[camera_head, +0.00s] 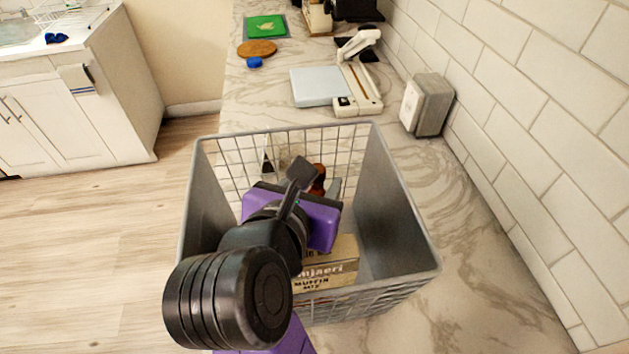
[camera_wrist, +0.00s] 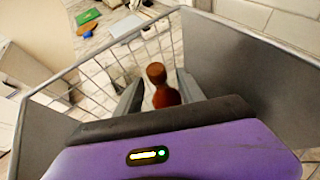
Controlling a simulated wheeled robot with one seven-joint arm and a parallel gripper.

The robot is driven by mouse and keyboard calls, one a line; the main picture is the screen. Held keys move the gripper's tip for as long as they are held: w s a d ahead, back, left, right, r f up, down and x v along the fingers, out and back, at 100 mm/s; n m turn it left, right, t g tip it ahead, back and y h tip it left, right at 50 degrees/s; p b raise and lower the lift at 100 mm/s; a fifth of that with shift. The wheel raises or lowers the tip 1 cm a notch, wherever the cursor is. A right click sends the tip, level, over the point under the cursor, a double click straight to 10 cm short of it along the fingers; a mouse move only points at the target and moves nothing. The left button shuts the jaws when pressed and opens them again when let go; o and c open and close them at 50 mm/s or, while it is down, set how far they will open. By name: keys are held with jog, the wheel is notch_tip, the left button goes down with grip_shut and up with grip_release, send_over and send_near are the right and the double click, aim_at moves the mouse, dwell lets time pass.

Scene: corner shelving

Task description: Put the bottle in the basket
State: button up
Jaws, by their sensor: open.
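The brown bottle (camera_head: 319,176) is inside the grey basket (camera_head: 400,215), near its far wire side. In the wrist view the bottle (camera_wrist: 160,88) stands between the two grey fingers of my gripper (camera_wrist: 161,92), with its rounded cap toward the far wire wall. The fingers are open, one on each side of it. In the head view my purple gripper (camera_head: 320,187) reaches down into the basket and hides the bottle's lower part. I cannot tell whether the bottle's base touches the basket floor.
A muffin mix box (camera_head: 325,275) lies in the basket's near part. Beyond the basket are a white scale-like device (camera_head: 345,90), a grey box (camera_head: 427,104), a round wooden board (camera_head: 257,48) and a green board (camera_head: 266,26). A tiled wall borders the counter's right.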

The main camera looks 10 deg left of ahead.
jog(key=shift+f+p, duration=0.3)
jog(key=shift+f, duration=0.1)
jog(key=shift+s+a+r, duration=0.1)
jog(key=shift+s+r, duration=0.1)
jog(key=shift+s, duration=0.1)
jog(key=v, duration=1.1)
jog(key=shift+s+r+b, duration=0.1)
jog(key=shift+r+b, duration=0.2)
jog(key=shift+r, duration=0.2)
